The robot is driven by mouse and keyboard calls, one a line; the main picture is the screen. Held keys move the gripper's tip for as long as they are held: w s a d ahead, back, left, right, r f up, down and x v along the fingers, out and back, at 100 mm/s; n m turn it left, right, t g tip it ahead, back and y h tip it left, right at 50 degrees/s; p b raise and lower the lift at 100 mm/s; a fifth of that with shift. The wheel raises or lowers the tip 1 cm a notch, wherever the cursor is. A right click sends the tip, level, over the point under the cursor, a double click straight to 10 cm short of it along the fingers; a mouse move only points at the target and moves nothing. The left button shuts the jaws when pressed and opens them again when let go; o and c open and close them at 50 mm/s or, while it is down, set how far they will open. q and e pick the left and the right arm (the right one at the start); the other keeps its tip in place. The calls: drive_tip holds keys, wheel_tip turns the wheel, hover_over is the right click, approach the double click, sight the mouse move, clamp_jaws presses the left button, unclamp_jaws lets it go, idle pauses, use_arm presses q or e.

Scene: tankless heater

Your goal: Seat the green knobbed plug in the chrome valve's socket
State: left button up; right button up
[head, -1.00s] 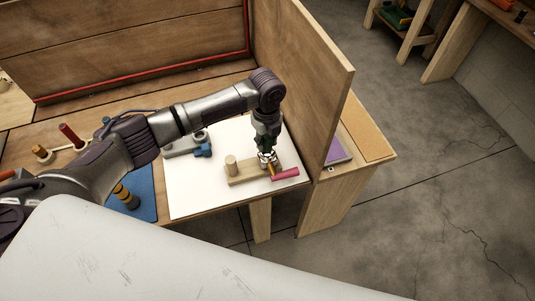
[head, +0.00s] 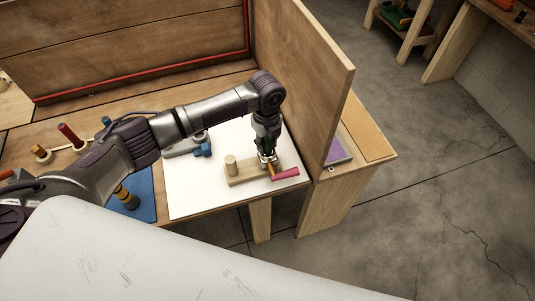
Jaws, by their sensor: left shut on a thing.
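My left gripper (head: 266,150) points down at the right part of the white sheet. It is shut on the green knobbed plug, of which only a little dark green shows between the fingers. The chrome valve (head: 268,161) is a small shiny piece right under the fingertips, at the right end of a wooden block (head: 241,177). The fingers hide most of the valve and its socket, so I cannot tell how far the plug is in. A pinkish-red handle (head: 286,173) sticks out to the right of the valve. My right gripper is not in view.
A tall wooden panel (head: 310,85) stands close to the right of the gripper. A grey fixture with a blue knob (head: 203,150) lies behind the block, partly under my arm. A blue mat (head: 146,205) is at left. The white sheet (head: 195,195) is clear in front.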

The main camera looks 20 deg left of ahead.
sight(267, 138)
use_arm(q)
drive_tip(key=shift+f, duration=0.5)
idle(0.3)
drive_tip(key=o, duration=1.2)
drive_tip(key=shift+r, duration=0.15)
wheel_tip(267, 138, up, 12)
drive_tip(key=shift+f, duration=0.15)
